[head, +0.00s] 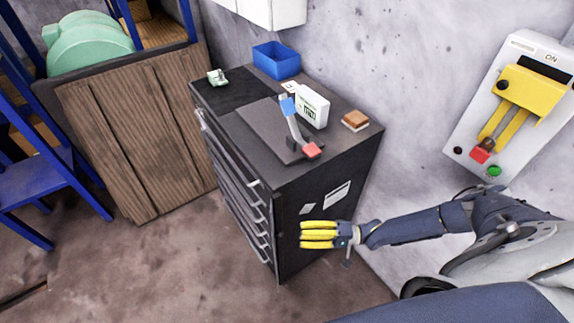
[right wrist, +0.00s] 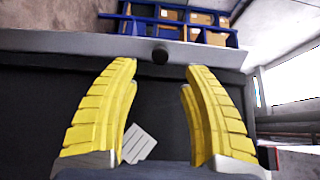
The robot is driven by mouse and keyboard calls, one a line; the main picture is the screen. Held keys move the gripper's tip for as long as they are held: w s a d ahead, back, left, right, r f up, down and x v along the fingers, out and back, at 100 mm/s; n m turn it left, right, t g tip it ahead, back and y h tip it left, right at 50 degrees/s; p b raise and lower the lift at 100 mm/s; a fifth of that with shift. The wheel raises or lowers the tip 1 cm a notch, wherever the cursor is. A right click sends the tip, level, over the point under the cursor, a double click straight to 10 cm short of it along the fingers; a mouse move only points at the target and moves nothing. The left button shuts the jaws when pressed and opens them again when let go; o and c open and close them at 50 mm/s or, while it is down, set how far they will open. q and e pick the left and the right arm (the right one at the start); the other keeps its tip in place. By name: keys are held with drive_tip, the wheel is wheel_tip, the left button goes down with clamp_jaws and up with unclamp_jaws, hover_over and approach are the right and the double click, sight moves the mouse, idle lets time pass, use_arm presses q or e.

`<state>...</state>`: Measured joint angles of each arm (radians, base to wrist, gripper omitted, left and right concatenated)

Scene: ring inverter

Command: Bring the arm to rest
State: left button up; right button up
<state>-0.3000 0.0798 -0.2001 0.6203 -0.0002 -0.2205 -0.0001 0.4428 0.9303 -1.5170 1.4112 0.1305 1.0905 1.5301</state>
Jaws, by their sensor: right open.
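My right arm comes in from the right in the head view, stretched out to the left. Its yellow-fingered right gripper (head: 304,234) is in front of the side of the dark drawer cabinet (head: 333,172), below the cabinet's top. The right wrist view shows the two sides of the right gripper (right wrist: 160,72) spread apart with nothing between them. A dark panel with a white label (right wrist: 139,144) lies beyond the fingers. I cannot tell whether the fingers touch the cabinet. My left gripper is not in view.
On the cabinet stand a blue bin (head: 276,61), a white meter (head: 312,106), a blue-and-red-ended handle (head: 295,125) and a brown block (head: 355,119). A switch box (head: 519,100) with a yellow lever is on the right wall. Floor (head: 190,270) left of the cabinet is clear.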

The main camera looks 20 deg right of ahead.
sight(281, 245)
drive_tip(key=w+a+f+n+h, duration=0.1)
drive_tip(key=f, duration=0.3)
drive_tip(key=w+a+f+n+t+h, duration=0.1)
drive_tip(key=f+h, duration=0.1)
drive_tip(key=f, duration=0.2)
drive_tip(key=w+a+f+n+t+h, duration=0.1)
drive_tip(key=f, duration=0.4)
drive_tip(key=shift+w+a+n+h, duration=0.2)
drive_tip(key=shift+w+n+h, duration=0.1)
drive_tip(key=shift+w+n, duration=0.1)
drive_tip(key=s+d+f+n+g+h, duration=0.1)
drive_tip(key=s+d+f+h, duration=0.2)
drive_tip(key=f, duration=0.5)
drive_tip(key=s+d+f+n+h, duration=0.1)
drive_tip(key=s+f+h, duration=0.2)
drive_tip(key=s+f, duration=0.3)
drive_tip(key=s+d+f+n+g+h, duration=0.1)
drive_tip(key=s+d+f+h, duration=0.15)
drive_tip(key=f, duration=0.65)
drive_tip(key=s+f+n+g+h, duration=0.1)
drive_tip(key=s+f+g, duration=0.2)
drive_tip(key=s, duration=1.1)
drive_tip(key=s+a+f+g+h, duration=0.1)
drive_tip(key=s+f, duration=0.5)
drive_tip(key=s, duration=0.9)
drive_tip(key=shift+s+n+g+h, duration=0.25)
drive_tip(key=shift+n+g+h, duration=0.15)
drive_tip(key=shift+g+h, duration=0.45)
drive_tip(key=shift+f, duration=0.1)
